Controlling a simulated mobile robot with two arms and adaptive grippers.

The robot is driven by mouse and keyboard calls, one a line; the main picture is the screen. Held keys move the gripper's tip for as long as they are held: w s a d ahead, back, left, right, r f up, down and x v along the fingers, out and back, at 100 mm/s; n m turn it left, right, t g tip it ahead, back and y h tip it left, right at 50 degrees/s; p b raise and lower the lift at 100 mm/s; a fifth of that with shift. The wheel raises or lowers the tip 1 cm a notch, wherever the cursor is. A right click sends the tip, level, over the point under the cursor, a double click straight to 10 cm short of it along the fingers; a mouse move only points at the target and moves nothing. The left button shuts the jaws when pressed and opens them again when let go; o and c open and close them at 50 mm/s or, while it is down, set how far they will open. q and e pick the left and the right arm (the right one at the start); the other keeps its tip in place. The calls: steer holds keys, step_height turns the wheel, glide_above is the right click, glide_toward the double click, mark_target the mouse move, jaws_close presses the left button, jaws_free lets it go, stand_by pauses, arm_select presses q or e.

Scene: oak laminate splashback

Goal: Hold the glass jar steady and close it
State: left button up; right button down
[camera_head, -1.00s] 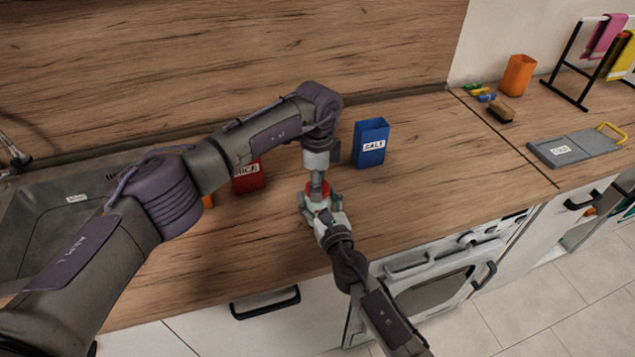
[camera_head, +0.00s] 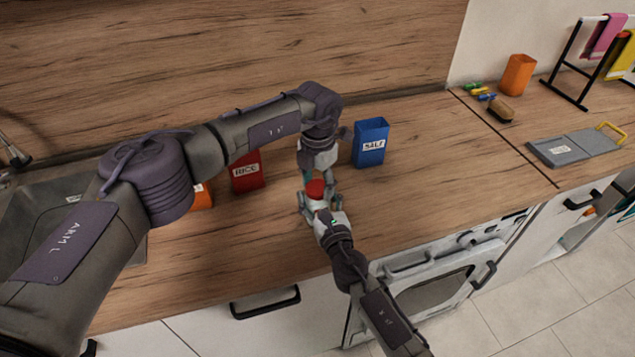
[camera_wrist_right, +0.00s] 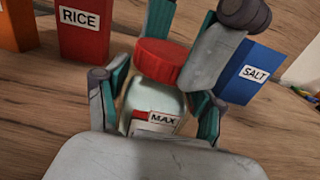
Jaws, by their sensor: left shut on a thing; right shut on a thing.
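The glass jar (camera_wrist_right: 160,105) stands on the counter with a MAX label facing the right wrist camera. My right gripper (camera_head: 318,203) is shut around its body, one finger on each side. The red lid (camera_wrist_right: 163,62) sits at the top of the jar, looking slightly tilted; I cannot tell whether it is threaded on. It also shows in the head view (camera_head: 315,188). My left gripper (camera_head: 312,178) comes down from above and behind and is shut on the lid. Its fingers partly cover the lid's right side in the wrist view.
A red RICE box (camera_head: 247,171) and an orange box (camera_head: 201,195) stand left of the jar, partly behind my left arm. A blue SALT box (camera_head: 370,143) stands close at right.

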arm_select(q)
steer(key=m, duration=0.4)
steer(key=shift+m, duration=0.4)
steer(key=m, duration=0.6)
steer(key=shift+m, duration=0.3)
steer(key=m, duration=1)
steer(key=o, duration=1.4)
step_height(320, 180, up, 12)
steer(key=shift+f, duration=0.1)
